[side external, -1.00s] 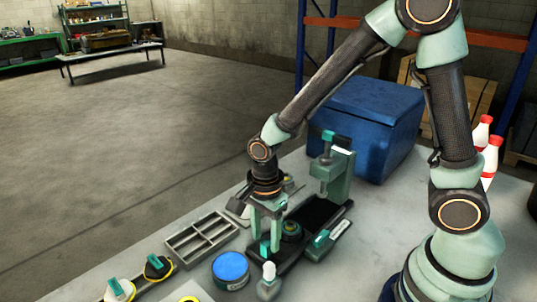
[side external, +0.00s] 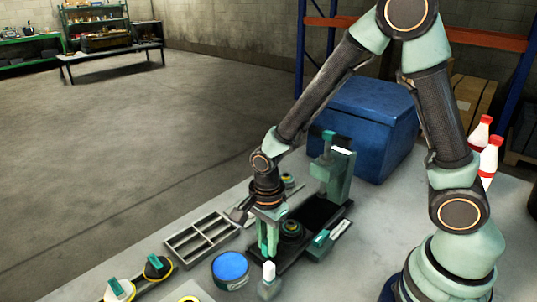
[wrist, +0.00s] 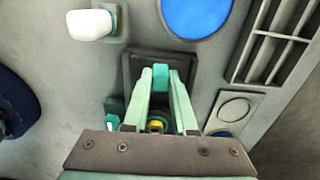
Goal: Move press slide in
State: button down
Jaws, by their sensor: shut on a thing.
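The press (side external: 335,180) is a pale green frame with a teal top part, standing on a dark base on the bench. Its slide (side external: 264,262) is a dark plate at the near end of that base, carrying a round dark fixture (side external: 292,229). A teal upright handle (wrist: 160,76) stands on the slide. My gripper (side external: 268,252) is lowered at the slide's near end, its pale green fingers shut on the handle. In the wrist view my gripper (wrist: 160,80) has a finger on each side of the handle. The fixture is mostly hidden there, with a bit of yellow showing between the fingers.
A blue-topped round tin (side external: 230,268) and a white-topped post (side external: 268,272) stand close to the slide's near end. A grey compartment tray (side external: 201,236) lies to the left. A large blue box (side external: 365,125) stands behind the press.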

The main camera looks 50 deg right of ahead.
aim_at(293, 222)
jog(key=shift+d, duration=2.1)
jog(key=shift+d, duration=2.35)
jog(key=shift+d, duration=1.8)
jog(key=c, duration=0.8)
grip_release()
jog(key=shift+o, duration=0.2)
jog(key=shift+r, duration=2.75)
